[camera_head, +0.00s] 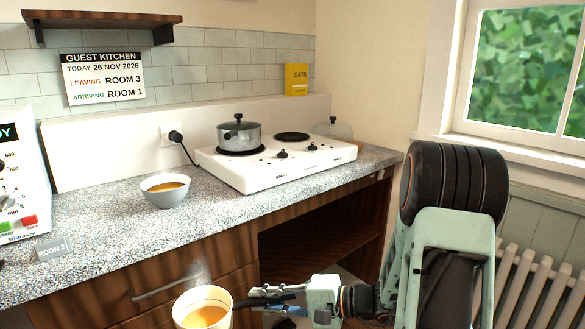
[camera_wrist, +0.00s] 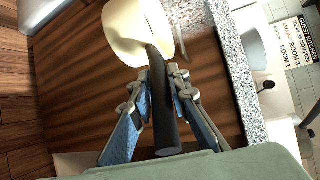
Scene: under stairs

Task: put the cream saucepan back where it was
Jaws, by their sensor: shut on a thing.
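The cream saucepan (camera_head: 203,310) is at the bottom of the head view, in front of the wooden drawers and below the counter's front edge. It holds something orange-brown and looks roughly level; its lower part is cut off by the frame. My gripper (camera_head: 252,298) is to its right, shut on its handle. In the wrist view the saucepan (camera_wrist: 130,22) shows its cream outside, and its dark handle (camera_wrist: 164,110) lies between the fingers of my gripper (camera_wrist: 163,74).
A white hob (camera_head: 300,168) carries a lidded grey pot (camera_head: 239,136) on its left plate; its right plate (camera_head: 291,136) is bare. A bowl of orange-brown food (camera_head: 165,190) and a ROOM 2 label (camera_head: 54,248) stand on the speckled counter (camera_head: 110,225). A dark open compartment (camera_head: 315,245) is below.

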